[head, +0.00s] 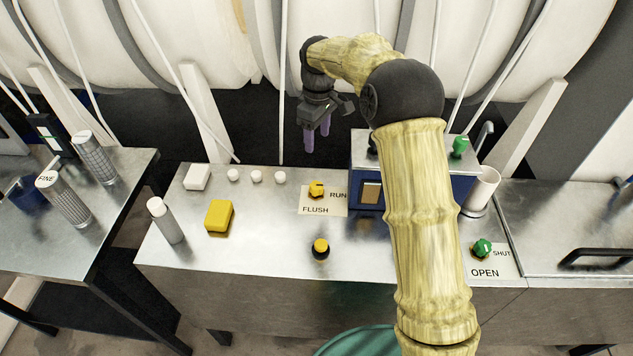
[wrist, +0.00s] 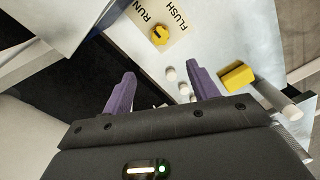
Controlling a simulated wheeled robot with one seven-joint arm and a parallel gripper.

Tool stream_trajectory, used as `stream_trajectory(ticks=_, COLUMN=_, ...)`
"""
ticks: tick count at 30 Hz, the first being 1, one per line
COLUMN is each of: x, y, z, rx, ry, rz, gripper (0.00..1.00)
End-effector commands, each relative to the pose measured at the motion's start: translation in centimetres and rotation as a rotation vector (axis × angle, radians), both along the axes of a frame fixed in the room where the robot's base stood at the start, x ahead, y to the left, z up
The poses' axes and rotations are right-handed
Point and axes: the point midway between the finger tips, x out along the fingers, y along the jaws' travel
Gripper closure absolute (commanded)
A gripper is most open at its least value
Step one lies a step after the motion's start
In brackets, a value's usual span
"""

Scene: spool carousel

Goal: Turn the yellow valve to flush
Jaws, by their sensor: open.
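The yellow valve (head: 317,189) is a small knob on the metal bench, beside a white label reading RUN on its right and FLUSH below it. A dark mark on the knob appears to point toward RUN. It also shows in the wrist view (wrist: 160,35), past my fingers. My gripper (head: 317,137) has purple fingers, which are apart and empty. It hangs behind and above the bench's back edge, clear of the valve. In the wrist view my gripper (wrist: 161,90) has nothing between its fingers.
A blue box (head: 366,190) stands right of the valve, partly behind my arm. A yellow block (head: 219,217), grey bottle (head: 165,221), several white knobs (head: 256,177) and a black-based yellow knob (head: 320,248) are on the bench. A green valve (head: 482,248) sits right. Bench front is mostly clear.

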Motion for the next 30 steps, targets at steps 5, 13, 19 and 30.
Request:
stream_trajectory(ticks=5, x=0.0, y=0.0, z=-0.2, rx=0.000, ry=0.000, rz=-0.002, gripper=0.41)
stream_trajectory(ticks=13, x=-0.2, y=0.0, z=-3.0, rx=-0.001, ry=0.003, rz=-0.002, gripper=0.41)
stream_trajectory(ticks=19, x=-0.3, y=0.0, z=-6.6, rx=-0.002, ry=0.003, rz=-0.003, gripper=0.41)
stream_trajectory(ticks=30, x=-0.5, y=0.1, z=-13.1, rx=-0.002, ry=0.003, rz=-0.002, gripper=0.41)
